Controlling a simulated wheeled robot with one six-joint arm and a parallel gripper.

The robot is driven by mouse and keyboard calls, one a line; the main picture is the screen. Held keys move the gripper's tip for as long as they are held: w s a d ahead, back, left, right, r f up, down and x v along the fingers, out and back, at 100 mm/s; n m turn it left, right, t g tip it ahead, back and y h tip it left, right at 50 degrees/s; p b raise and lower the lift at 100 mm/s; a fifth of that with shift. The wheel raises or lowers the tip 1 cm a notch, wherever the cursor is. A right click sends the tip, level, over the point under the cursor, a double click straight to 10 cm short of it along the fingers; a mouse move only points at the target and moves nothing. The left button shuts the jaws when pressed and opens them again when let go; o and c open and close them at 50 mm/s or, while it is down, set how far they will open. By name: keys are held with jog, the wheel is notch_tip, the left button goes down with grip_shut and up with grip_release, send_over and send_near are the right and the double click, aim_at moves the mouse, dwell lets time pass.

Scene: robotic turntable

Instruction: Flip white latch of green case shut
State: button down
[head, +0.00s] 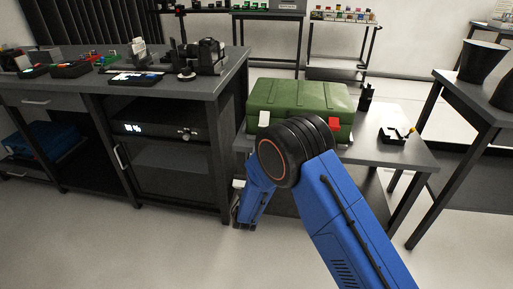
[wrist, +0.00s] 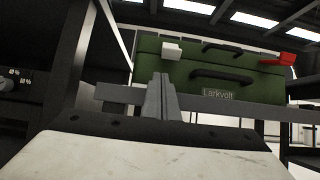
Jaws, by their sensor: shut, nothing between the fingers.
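The green case (head: 297,97) lies on a low grey table, its handle and "Larkvolt" label showing in the wrist view (wrist: 222,82). Its white latch (head: 264,119) is at the left of the front; it also shows in the wrist view (wrist: 172,50), where it seems to stick out from the front. A red latch (head: 334,124) is at the right of the front, also in the wrist view (wrist: 279,60). My gripper (head: 240,213) is low, in front of the table's left end. In the wrist view its fingers (wrist: 161,80) are together and empty, below the white latch and apart from it.
A dark workbench (head: 190,87) with tools stands close on the left. The low table (head: 395,153) also bears a small black holder (head: 366,93) and a small black tray (head: 392,136). A dark table (head: 487,100) with black vessels is at right. Floor in front is clear.

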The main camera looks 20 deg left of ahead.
aim_at(264, 119)
jog(key=x, duration=0.8)
jog(key=shift+w+r, duration=0.2)
jog(key=shift+w, duration=0.05)
jog(key=shift+s, duration=0.15)
jog(key=shift+s+r+g, duration=0.1)
jog(key=shift+g, duration=0.2)
